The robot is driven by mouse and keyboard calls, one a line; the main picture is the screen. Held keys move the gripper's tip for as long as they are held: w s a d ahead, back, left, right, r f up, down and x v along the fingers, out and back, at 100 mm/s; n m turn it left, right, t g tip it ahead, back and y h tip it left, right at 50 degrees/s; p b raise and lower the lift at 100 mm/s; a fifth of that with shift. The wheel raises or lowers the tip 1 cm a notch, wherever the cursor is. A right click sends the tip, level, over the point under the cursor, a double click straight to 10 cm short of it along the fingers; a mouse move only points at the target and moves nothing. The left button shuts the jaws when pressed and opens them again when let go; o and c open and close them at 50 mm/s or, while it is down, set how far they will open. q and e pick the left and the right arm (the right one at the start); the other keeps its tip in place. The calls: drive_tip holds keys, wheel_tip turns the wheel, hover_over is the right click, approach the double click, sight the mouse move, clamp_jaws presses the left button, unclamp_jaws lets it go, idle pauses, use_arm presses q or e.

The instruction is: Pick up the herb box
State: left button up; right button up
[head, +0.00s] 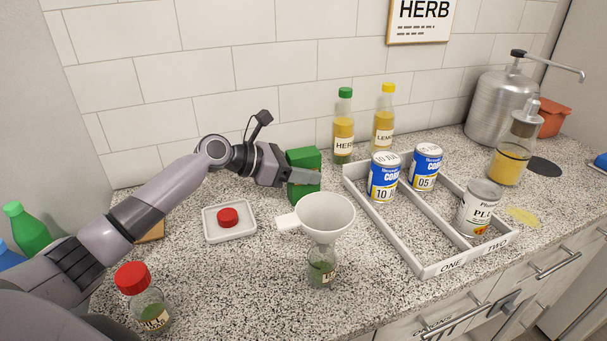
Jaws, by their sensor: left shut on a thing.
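The herb box appears to be the green box (305,159) on the speckled counter near the back wall, left of the herb bottle. No label on it can be read from here. My left gripper (301,177) reaches in from the left and is shut on the green box, with a finger across its front. The finger hides part of the box, and I cannot tell whether the box is lifted off the counter. My right gripper is not in view.
A white funnel (325,216) sits on a jar (322,270) in front of the box. A white divided tray (431,267) with several cans stands right. Two bottles, herb (343,135) and lemon (384,128), stand behind. A small dish (243,235) holds a red cap (228,217).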

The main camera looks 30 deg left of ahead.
use_arm(q)
wheel_tip(320, 180, up, 20)
drive_tip(key=p, duration=0.1)
drive_tip(key=shift+p, duration=0.3)
drive_tip(key=shift+s, duration=0.15)
